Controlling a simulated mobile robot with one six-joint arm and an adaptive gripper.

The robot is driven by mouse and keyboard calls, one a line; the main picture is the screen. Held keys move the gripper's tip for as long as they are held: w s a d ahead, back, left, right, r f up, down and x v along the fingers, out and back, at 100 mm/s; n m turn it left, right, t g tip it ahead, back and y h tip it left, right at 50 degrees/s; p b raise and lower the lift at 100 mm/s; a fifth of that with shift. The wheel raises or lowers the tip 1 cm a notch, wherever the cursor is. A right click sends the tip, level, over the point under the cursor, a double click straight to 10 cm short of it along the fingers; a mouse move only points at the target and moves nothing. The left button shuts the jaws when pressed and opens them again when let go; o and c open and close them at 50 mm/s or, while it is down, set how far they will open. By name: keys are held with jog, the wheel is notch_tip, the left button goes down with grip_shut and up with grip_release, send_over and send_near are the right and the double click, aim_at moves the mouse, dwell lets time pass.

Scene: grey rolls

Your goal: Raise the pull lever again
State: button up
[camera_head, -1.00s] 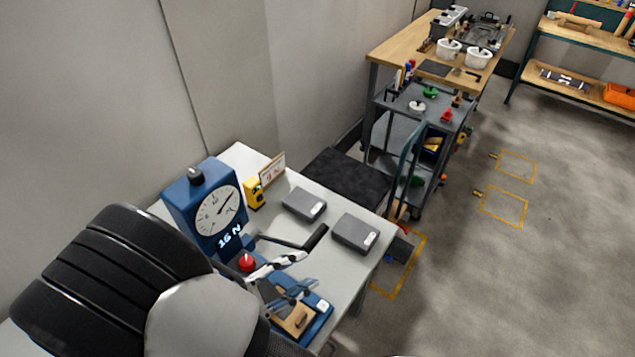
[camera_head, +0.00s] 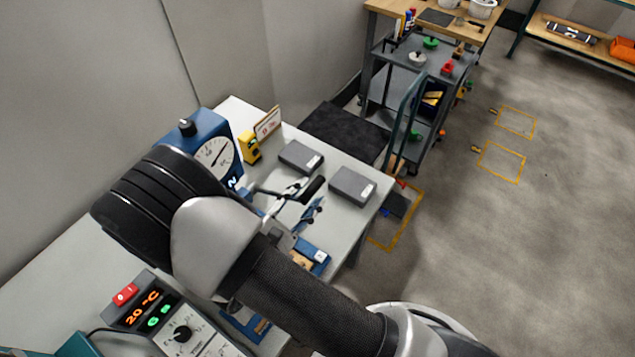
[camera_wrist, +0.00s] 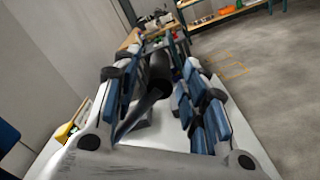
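The pull lever's black handle (camera_head: 314,187) sticks out to the right above the white bench, from the blue gauge unit (camera_head: 207,128) with its round dial. My gripper (camera_head: 306,197) is at the handle. In the wrist view the handle (camera_wrist: 160,70) lies between the two blue-padded fingers of my gripper (camera_wrist: 154,78), with gaps showing on both sides, so the fingers are open around it.
Two grey boxes (camera_head: 300,157) (camera_head: 352,184) lie just behind the handle. A yellow device (camera_head: 249,147) and a small sign (camera_head: 268,124) stand beside the gauge. A blue-based fixture (camera_head: 316,256) sits below the gripper. A control panel (camera_head: 180,322) is at the front left.

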aim_at(324, 175)
jog(key=x, duration=0.5)
jog(key=shift+c, duration=0.6)
grip_shut()
